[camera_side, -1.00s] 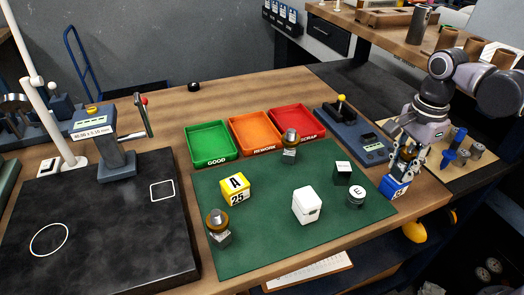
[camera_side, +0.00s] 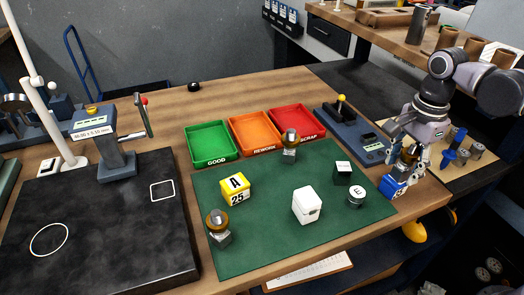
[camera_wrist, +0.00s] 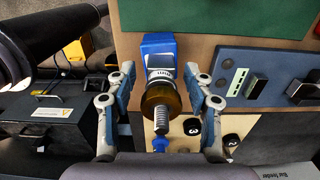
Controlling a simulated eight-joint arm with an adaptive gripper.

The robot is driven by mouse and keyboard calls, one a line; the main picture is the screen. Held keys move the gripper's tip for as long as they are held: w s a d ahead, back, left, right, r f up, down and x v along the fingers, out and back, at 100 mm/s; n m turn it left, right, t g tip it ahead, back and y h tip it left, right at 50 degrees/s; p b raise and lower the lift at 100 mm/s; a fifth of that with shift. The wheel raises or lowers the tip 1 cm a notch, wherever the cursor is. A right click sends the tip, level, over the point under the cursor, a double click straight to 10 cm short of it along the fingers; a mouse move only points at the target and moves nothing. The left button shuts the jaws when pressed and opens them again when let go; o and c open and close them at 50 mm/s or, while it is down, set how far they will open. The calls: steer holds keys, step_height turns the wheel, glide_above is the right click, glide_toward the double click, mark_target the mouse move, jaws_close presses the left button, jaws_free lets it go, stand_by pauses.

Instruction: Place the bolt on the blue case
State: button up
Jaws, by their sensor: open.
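The bolt, with a brass-coloured collar (camera_wrist: 160,98) and a threaded steel end (camera_wrist: 163,122), is between the spread fingers of my gripper (camera_wrist: 163,103) in the wrist view. The fingers show gaps on both sides of it. The blue case (camera_wrist: 157,43) is directly beyond the bolt's far end, and the bolt appears to stand on it. In the side view, the blue case (camera_side: 392,188) is at the right end of the green mat, under my gripper (camera_side: 406,168). The bolt's brownish part (camera_side: 412,155) shows among the fingers. The exact contact between bolt and case is hidden.
Two similar brass-and-steel pieces stand at the mat's back (camera_side: 290,146) and front left (camera_side: 218,228). A control box (camera_side: 352,132) lies behind.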

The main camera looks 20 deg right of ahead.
mark_target(407, 151)
step_height(407, 151, up, 12)
steer(key=shift+f, duration=0.2)
stand_by(0.4)
steer(key=shift+f, duration=0.1)
steer(key=shift+f, duration=6)
steer(key=r, duration=1)
steer(key=shift+w+r, duration=0.1)
steer(key=shift+w, duration=0.2)
steer(key=w+f, duration=0.5)
steer(key=w, duration=0.9)
steer(key=shift+w+d+f+n, duration=0.15)
steer(key=shift+w+f+n, duration=0.05)
steer(key=shift+w+n, duration=0.1)
